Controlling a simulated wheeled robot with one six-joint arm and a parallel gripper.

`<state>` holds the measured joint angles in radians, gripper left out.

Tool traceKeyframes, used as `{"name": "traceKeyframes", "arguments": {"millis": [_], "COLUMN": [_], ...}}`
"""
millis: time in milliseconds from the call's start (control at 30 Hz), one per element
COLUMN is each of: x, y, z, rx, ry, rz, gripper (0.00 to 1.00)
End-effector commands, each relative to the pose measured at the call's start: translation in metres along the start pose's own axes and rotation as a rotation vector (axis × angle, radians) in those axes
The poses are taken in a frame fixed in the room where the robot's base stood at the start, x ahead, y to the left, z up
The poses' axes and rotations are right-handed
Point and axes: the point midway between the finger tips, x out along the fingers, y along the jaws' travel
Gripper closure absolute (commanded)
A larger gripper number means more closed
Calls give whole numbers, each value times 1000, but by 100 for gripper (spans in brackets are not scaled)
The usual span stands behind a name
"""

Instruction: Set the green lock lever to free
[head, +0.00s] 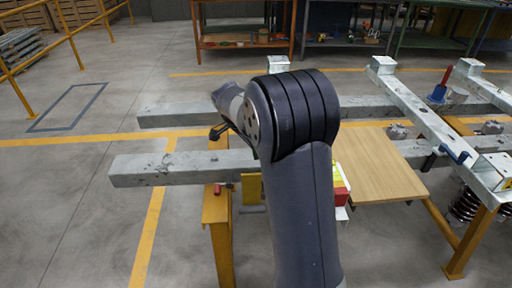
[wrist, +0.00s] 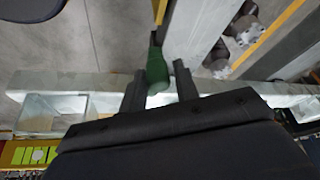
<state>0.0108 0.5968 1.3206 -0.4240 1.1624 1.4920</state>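The green lock lever (wrist: 157,70) shows in the wrist view as a rounded green handle with a darker top end, at the upper middle. My gripper (wrist: 160,78) has its two dark fingers on either side of the handle. The fingers stand apart, with a clear gap between the handle and the right finger; whether the left finger touches it I cannot tell. In the head view, my own arm hides the green lever, and my gripper (head: 218,132) shows only as a small dark part left of the arm. The lever's base is hidden.
Grey steel beams (head: 150,170) on yellow legs run across the head view. A wooden board (head: 375,165) lies right of my arm. A blue lever with a red handle (head: 446,76) stands at the right. Workbenches (head: 245,42) stand behind.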

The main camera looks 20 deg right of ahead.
Motion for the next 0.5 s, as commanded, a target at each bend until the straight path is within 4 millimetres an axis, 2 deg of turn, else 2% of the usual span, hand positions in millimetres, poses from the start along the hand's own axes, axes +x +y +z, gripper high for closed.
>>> {"name": "traceKeyframes", "arguments": {"millis": [267,367,500], "x": [-2,-13,-40], "y": [1,0,0], "z": [0,0,0], "rx": [0,0,0], "ry": [-1,-1,0], "rz": [2,0,-2], "gripper": [70,70,70]}}
